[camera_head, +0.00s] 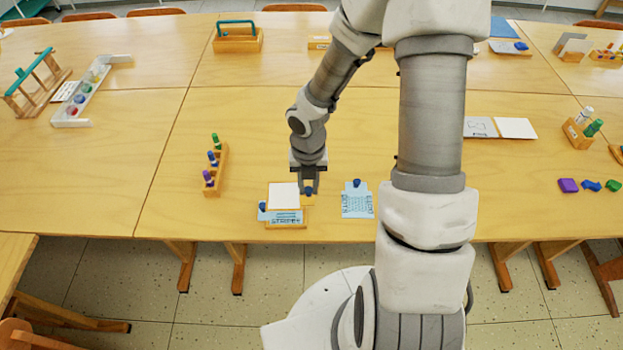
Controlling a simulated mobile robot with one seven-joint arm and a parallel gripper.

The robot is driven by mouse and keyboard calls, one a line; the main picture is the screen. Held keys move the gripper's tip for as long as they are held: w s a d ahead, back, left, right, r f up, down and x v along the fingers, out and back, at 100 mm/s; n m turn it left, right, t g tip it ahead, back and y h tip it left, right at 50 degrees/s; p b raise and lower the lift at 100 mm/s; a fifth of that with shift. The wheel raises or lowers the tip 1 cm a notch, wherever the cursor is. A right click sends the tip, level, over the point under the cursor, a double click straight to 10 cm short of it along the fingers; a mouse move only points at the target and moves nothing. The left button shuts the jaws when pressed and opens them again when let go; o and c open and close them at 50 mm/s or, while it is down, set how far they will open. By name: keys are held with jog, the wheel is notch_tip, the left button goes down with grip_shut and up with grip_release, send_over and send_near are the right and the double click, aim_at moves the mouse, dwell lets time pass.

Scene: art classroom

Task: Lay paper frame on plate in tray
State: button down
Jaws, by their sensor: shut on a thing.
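The paper frame, a white sheet (284,195) with a small yellow tab (308,201) on its right, is at the near edge of the middle table. My gripper (309,189) points down and is shut at a dark blue knob on the tab. A light blue printed plate (280,216) with a blue knob at its left lies in a shallow wooden tray (286,226). The sheet overlaps the far part of plate and tray and hides it. I cannot tell whether the sheet touches the plate.
Another light blue printed plate (357,203) with a blue knob lies to the right. A wooden rack (217,170) with coloured knobbed pieces stands to the left. My arm hides part of the table at right of centre. The table's front edge is close by.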

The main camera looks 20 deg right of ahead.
jog(key=shift+f+b, duration=2.15)
jog(key=shift+b, duration=0.15)
jog(key=shift+f+b, duration=0.45)
jog(key=shift+f, duration=0.35)
jog(key=shift+f+p, duration=0.3)
jog(key=shift+p, duration=0.35)
jog(key=c, duration=0.6)
grip_release()
jog(key=shift+c, duration=0.2)
jog(key=shift+o, duration=1.2)
